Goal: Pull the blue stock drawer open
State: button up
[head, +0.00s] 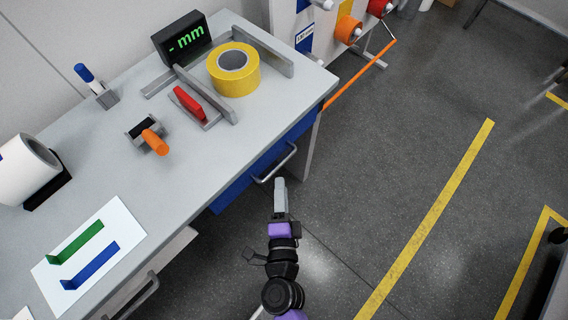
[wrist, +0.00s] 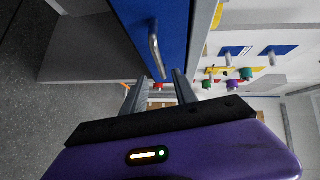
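The blue stock drawer (head: 238,187) is under the right end of the grey workbench, its face close below the bench edge; it looks shut. Its grey bar handle (head: 290,158) stands out from the face. My gripper (head: 280,182) is just below the handle in the head view. In the wrist view the blue drawer face (wrist: 172,22) fills the top middle, and the handle (wrist: 153,50) runs down toward the gap between my fingers (wrist: 162,84). The fingers are apart with nothing clamped between them. I cannot tell whether a finger touches the handle.
The workbench (head: 95,165) carries a yellow tape roll (head: 233,70), a display (head: 182,38), a red block (head: 188,103) and an orange-handled tool (head: 154,141). A rack with spools (head: 347,29) stands beyond the bench.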

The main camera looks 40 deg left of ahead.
aim_at(279, 168)
jog(key=shift+b+x, duration=0.5)
jog(key=shift+x, duration=3.5)
jog(key=shift+s+a, duration=0.15)
grip_shut()
